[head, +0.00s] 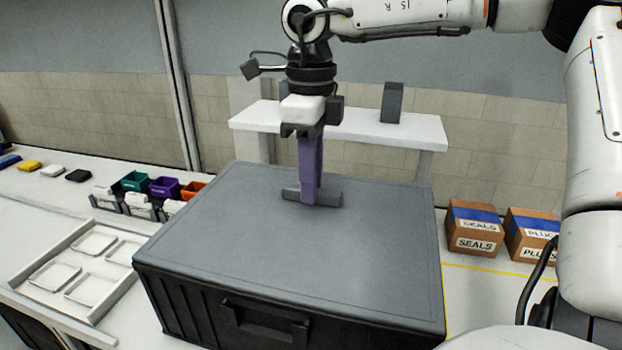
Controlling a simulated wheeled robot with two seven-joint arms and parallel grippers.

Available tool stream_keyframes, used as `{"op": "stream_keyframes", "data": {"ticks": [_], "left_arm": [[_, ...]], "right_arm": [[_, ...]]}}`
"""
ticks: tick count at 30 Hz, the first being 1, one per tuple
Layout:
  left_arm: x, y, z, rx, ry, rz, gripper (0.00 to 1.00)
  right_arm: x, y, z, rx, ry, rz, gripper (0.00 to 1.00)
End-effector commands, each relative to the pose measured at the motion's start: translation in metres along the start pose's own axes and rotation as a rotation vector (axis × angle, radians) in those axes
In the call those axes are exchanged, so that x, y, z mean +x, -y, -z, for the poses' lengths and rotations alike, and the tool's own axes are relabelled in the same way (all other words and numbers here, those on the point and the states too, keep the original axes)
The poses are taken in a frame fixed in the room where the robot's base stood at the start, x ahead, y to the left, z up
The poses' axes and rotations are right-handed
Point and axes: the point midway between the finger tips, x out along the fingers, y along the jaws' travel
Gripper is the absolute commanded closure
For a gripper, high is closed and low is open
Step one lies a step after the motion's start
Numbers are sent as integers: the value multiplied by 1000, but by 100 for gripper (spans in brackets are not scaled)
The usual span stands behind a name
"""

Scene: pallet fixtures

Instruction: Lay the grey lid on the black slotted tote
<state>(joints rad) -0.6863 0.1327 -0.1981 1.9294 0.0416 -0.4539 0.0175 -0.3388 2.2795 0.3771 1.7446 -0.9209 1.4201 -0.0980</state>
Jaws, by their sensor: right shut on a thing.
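The grey lid (230,235) is flat over the top of the black slotted tote (200,305), its edges roughly in line with the tote's walls. I see no clear gap between them at the front, but the far edges are hard to judge. My right gripper (318,196) points straight down with its purple fingers shut on the lid's raised handle (293,194) near the middle of the lid. The tote's front wall shows slots and a black handle (265,322). My left gripper is out of view.
Two cardboard boxes (475,229) (531,236) stand right of the tote. A white tray with compartments (38,302) and several small coloured bins (165,187) are on the left. Behind is a white shelf (355,127) with a dark grey block (391,103).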

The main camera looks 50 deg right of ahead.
Motion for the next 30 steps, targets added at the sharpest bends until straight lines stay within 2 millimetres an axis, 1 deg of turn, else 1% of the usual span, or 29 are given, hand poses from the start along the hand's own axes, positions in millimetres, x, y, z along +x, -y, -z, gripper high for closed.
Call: {"op": "stream_keyframes", "data": {"ticks": [5, 6, 8, 9, 20, 23, 30], "left_arm": [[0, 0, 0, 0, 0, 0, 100], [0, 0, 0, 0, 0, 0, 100], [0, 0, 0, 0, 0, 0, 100], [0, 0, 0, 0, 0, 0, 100], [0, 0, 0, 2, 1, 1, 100], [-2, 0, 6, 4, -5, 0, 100], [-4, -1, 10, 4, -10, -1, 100]], "right_arm": [[0, 0, 0, 0, 2, 1, 100], [0, 0, 0, 0, 2, 1, 80], [0, 0, 0, 0, 2, 1, 70], [0, 0, 0, 0, 2, 1, 63], [0, 0, 0, 0, 0, 0, 63], [-13, 1, -1, 1, 3, 4, 63], [-62, 1, -1, 2, 4, 4, 63]]}}
